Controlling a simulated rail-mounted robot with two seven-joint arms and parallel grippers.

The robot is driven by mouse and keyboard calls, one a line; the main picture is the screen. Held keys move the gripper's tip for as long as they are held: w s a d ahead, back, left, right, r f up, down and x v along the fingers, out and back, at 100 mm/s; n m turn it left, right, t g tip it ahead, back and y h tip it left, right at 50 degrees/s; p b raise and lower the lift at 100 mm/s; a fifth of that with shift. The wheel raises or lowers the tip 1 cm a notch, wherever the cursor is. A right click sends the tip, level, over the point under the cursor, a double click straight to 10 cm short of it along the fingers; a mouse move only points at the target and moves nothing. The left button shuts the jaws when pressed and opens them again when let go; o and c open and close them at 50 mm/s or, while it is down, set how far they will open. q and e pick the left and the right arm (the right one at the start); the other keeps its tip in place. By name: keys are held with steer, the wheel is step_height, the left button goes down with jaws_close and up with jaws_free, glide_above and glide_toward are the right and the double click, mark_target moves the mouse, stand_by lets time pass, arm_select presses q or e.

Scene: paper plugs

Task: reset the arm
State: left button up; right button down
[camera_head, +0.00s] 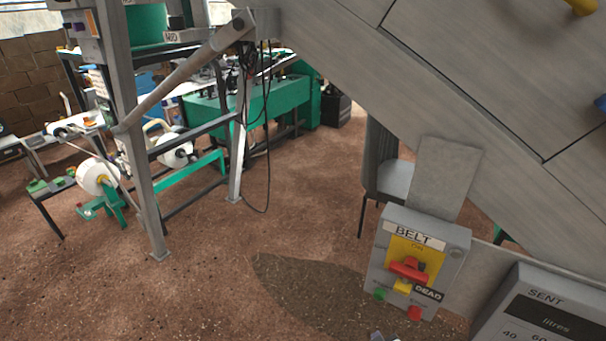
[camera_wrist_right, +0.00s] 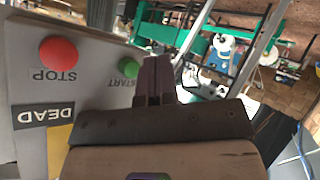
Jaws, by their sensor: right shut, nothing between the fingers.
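My right gripper (camera_head: 380,336) just shows at the bottom edge of the head view, below the grey BELT control box (camera_head: 419,255). In the right wrist view its dark fingers (camera_wrist_right: 156,68) are shut together and hold nothing. The fingertips appear beside the green START button (camera_wrist_right: 129,68); I cannot tell whether they touch the box. The red STOP button (camera_wrist_right: 58,53) and DEAD label (camera_wrist_right: 44,115) show upside down at the left. The box has a red switch handle (camera_head: 409,269) on a yellow plate. My left gripper is not in view.
A grey box marked SENT (camera_head: 540,310) stands at the lower right. A large grey sloping panel (camera_head: 450,95) hangs over the right side. A grey steel frame (camera_head: 140,170) and green machine (camera_head: 265,105) stand at the left. The brown floor (camera_head: 220,285) between is open.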

steer(key=s+d+r+m+g, duration=0.1)
steer(key=s+r+m+g, duration=0.15)
steer(key=s, duration=0.95)
steer(key=s+d+r+m+g, duration=0.1)
steer(key=s+r+m+g, duration=0.15)
steer(key=s, duration=0.85)
steer(key=s+f+g, duration=0.3)
steer(key=s+f, duration=0.2)
steer(key=s, duration=0.5)
step_height(320, 180, up, 31)
steer(key=p, duration=3.1)
steer(key=shift+f+n, duration=0.15)
steer(key=shift+n, duration=0.15)
steer(key=shift+s, duration=0.1)
